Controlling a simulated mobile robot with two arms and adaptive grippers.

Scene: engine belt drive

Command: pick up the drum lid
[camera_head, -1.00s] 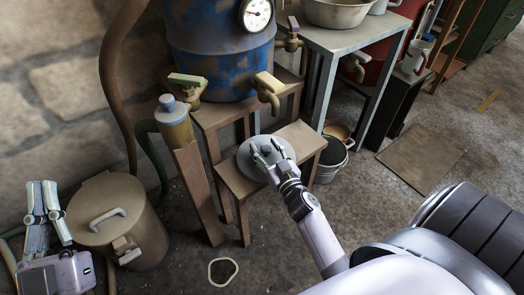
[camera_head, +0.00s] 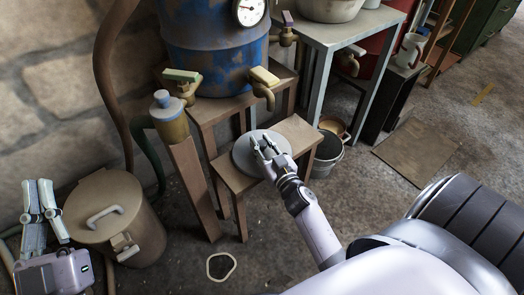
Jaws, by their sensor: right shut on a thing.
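A flat grey round lid (camera_head: 244,157) lies on a small wooden stool (camera_head: 291,133) in front of the blue drum. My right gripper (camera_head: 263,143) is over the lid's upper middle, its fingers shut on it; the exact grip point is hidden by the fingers. The lid looks flat on the stool top. A beige drum (camera_head: 147,234) stands at the left with a closed lid (camera_head: 88,205) that has a pale arched handle. My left gripper (camera_head: 38,196) is at the far left beside this drum, fingers pointing up and apart, with nothing between them.
The blue drum (camera_head: 207,50) with brass taps stands on a wooden stand behind the stool. A wooden plank (camera_head: 190,180) leans by the stand. A grey table (camera_head: 345,30) and a bucket (camera_head: 327,158) are to the right. The floor in front is mostly clear.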

